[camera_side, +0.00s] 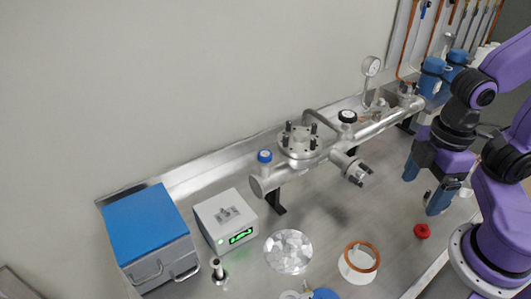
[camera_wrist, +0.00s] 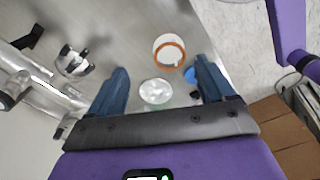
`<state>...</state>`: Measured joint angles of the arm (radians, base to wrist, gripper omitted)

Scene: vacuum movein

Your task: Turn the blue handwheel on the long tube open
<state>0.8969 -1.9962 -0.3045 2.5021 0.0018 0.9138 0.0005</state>
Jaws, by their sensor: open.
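The blue handwheel (camera_side: 264,156) is a small blue knob on top of the near left end of the long tube (camera_side: 330,142), a silver metal pipe running across the bench. A black knob (camera_side: 347,116) stands further along the tube. My gripper (camera_side: 424,188) is open and empty, well to the right of the handwheel, above the front part of the bench. In the wrist view its two blue fingers (camera_wrist: 160,70) are spread apart with nothing between them. Part of the tube (camera_wrist: 45,95) shows at the left there; I cannot make out the blue handwheel in that view.
A flanged port (camera_side: 299,142) and a gauge (camera_side: 371,67) rise from the tube. A blue-lidded box (camera_side: 148,228) and a white controller (camera_side: 224,220) stand at left. A foil disc (camera_side: 288,252), an orange-ringed white cylinder (camera_side: 358,263) and a red knob (camera_side: 422,231) lie in front.

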